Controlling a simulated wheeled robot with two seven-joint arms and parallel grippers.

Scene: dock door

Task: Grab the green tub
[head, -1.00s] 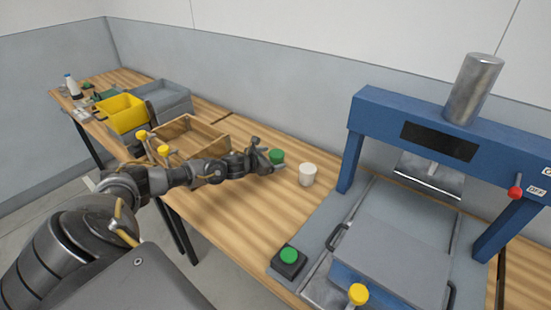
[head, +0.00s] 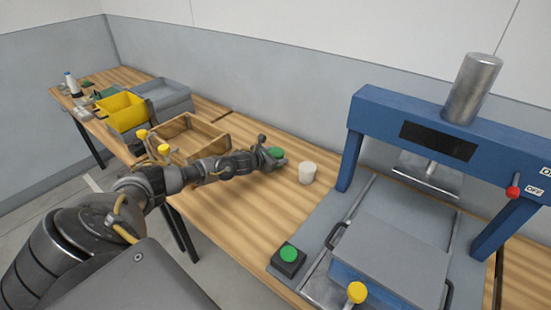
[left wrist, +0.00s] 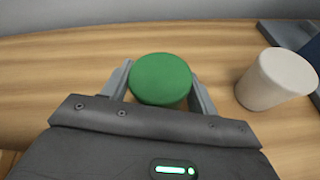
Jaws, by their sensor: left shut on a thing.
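The green tub (head: 277,153) stands on the wooden bench, left of a white tub (head: 307,173). In the left wrist view the green tub (left wrist: 161,79) shows its round top between the two fingers. My left gripper (head: 272,158) is shut on the green tub, with one finger at each side; it also shows in the left wrist view (left wrist: 160,88). The lower part of the green tub is hidden by the gripper. The white tub (left wrist: 275,80) stands apart, just right of the right finger. My right gripper is out of view.
A blue press (head: 420,125) with a grey plate stands to the right. A green button box (head: 288,260) sits in front of it. A wooden tray (head: 190,135), a yellow bin (head: 122,111) and grey bins (head: 165,97) stand to the left. The bench front between is clear.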

